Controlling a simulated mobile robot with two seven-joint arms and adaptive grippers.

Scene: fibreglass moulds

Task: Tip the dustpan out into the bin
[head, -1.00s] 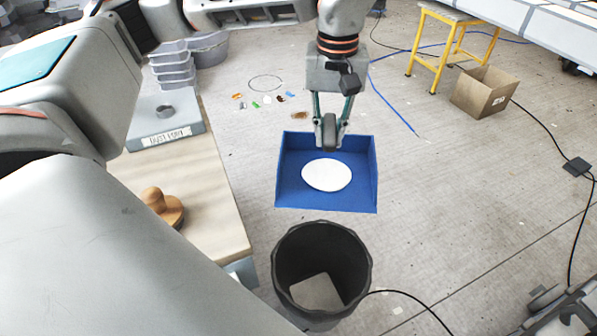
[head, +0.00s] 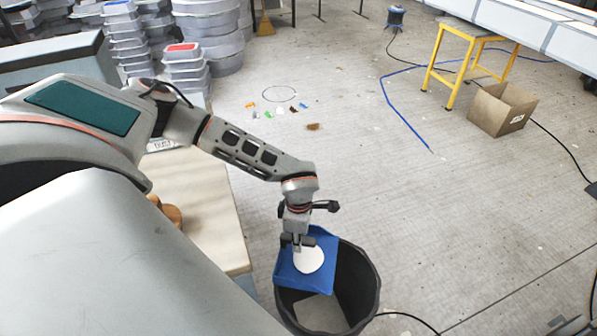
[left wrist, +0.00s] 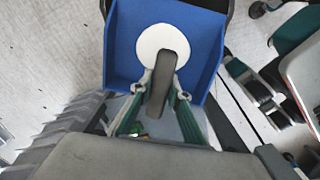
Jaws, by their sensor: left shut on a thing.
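The blue dustpan (head: 288,277) is over the left part of the black bin (head: 366,290), looking tilted in the head view. A flat white round thing (head: 309,260) lies in the pan; it also shows in the left wrist view (left wrist: 153,40). My left gripper (head: 297,241) is shut on the pan's grey handle (left wrist: 166,72), at the pan's back edge. The pan hides part of the bin's mouth. A pale patch (head: 322,313) shows inside the bin. My right gripper is not in view.
A pale bench (head: 205,205) with a wooden knob-shaped thing (head: 171,214) stands left of the bin. Small coloured scraps (head: 280,110) lie on the floor beyond. A cardboard box (head: 501,108) and yellow stand (head: 447,60) are at the right.

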